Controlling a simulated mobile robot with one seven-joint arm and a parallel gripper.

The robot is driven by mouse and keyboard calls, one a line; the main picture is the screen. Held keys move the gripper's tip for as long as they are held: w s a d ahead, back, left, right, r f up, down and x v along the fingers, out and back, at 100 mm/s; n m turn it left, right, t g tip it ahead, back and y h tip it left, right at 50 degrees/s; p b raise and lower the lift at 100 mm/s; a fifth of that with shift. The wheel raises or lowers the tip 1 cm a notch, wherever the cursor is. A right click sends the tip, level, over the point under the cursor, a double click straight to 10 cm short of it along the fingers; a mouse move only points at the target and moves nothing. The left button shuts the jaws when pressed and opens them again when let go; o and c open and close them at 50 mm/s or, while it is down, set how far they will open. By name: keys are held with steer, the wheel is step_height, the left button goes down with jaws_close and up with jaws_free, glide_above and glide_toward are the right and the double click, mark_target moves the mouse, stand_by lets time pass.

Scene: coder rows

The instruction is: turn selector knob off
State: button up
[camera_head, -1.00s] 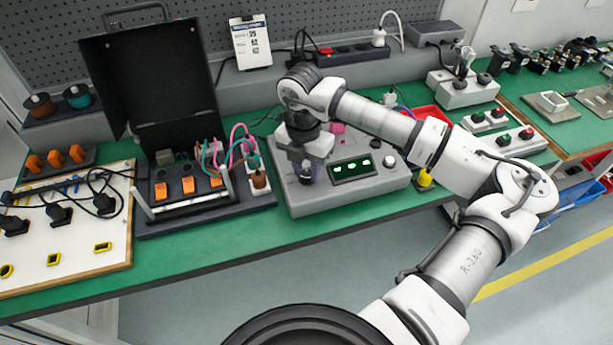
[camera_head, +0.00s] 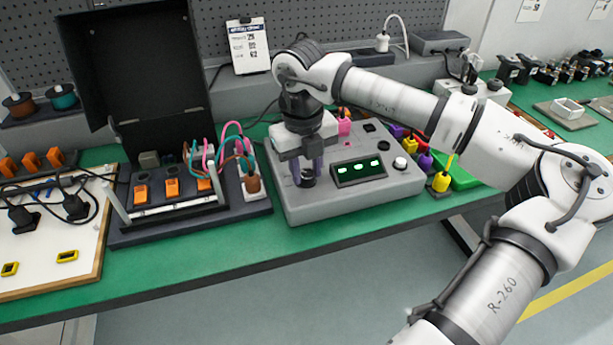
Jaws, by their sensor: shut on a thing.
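A grey instrument box (camera_head: 390,203) stands on the green bench, with a green-lit display (camera_head: 359,171) and a round white button (camera_head: 399,163) on its sloped top. My gripper (camera_head: 308,178) points down over the left part of this box. Its fingers are shut on a dark round selector knob (camera_head: 308,181). The fingers and wrist cover much of the knob, so its pointer direction cannot be made out.
Left of the box is a dark open case (camera_head: 130,75) with orange switches and looped wires. A white board (camera_head: 50,245) with black plugs lies further left. Yellow and purple pieces and a green tray (camera_head: 462,178) stand at the right. The bench front edge is clear.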

mark_target(305, 177)
steer(key=n+b, duration=0.2)
steer(key=n, duration=0.2)
steer(key=shift+n, duration=0.3)
steer(key=shift+n+b, duration=0.7)
steer(key=shift+n, duration=1.9)
steer(key=shift+r, duration=0.1)
steer(key=o, duration=1)
steer(key=shift+c, duration=0.2)
step_height(305, 177, up, 14)
steer(key=shift+s+p, duration=0.3)
steer(key=shift+s, duration=0.1)
steer(key=shift+a+f, duration=0.1)
steer(key=shift+f, duration=0.15)
